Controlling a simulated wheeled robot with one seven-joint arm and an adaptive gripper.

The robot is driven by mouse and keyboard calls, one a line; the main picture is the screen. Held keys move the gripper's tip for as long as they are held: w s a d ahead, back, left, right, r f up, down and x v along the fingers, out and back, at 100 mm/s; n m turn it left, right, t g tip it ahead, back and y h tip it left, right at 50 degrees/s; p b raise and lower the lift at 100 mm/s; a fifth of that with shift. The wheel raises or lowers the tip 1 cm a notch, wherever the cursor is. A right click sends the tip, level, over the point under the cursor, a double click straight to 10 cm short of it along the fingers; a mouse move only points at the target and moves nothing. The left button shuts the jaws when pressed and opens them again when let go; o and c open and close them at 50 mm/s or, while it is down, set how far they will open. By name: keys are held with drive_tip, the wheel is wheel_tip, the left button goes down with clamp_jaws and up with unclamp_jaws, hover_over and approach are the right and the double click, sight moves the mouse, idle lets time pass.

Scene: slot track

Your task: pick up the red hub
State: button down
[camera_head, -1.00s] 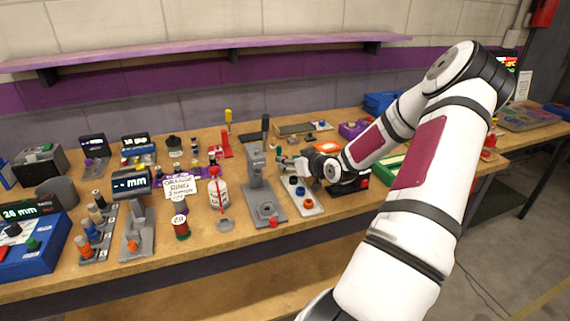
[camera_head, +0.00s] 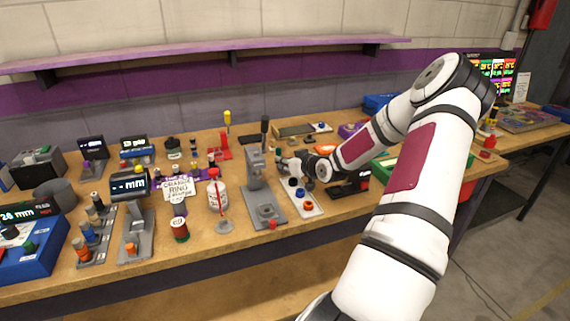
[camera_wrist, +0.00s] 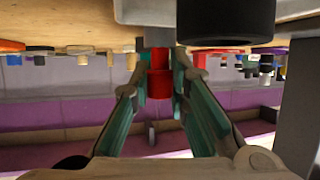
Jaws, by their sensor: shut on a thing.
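The red hub (camera_wrist: 159,82) is between the fingers of my gripper (camera_wrist: 160,75) in the wrist view, which looks upside down. The fingers are shut on its sides. A grey post (camera_wrist: 158,37) lines up with the hub on the table side; I cannot tell whether they touch. In the head view my gripper (camera_head: 284,162) is just right of the grey press (camera_head: 254,170), above the back end of a pale tray (camera_head: 318,210). The hub cannot be made out there.
The tray holds blue and orange rings (camera_head: 308,206). A white bottle (camera_head: 218,195) and red spool (camera_head: 180,229) stand left of the press. A large black round part (camera_wrist: 226,20) is close beside the hub in the wrist view. A purple shelf (camera_head: 200,50) runs along the wall.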

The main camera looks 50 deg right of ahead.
drive_tip(key=shift+r, duration=0.1)
drive_tip(key=shift+r, duration=0.55)
wheel_tip(320, 180, up, 2)
drive_tip(key=shift+r, duration=0.1)
drive_tip(key=s+a, duration=0.3)
drive_tip(key=s, duration=0.1)
drive_tip(key=s+a+r+p, duration=0.1)
drive_tip(key=s+a, duration=0.1)
drive_tip(key=s, duration=0.3)
drive_tip(key=s+a+p, duration=0.1)
drive_tip(key=s+a, duration=0.2)
drive_tip(key=s, duration=0.1)
drive_tip(key=shift+s+a+r, duration=0.25)
drive_tip(key=shift+a, duration=0.1)
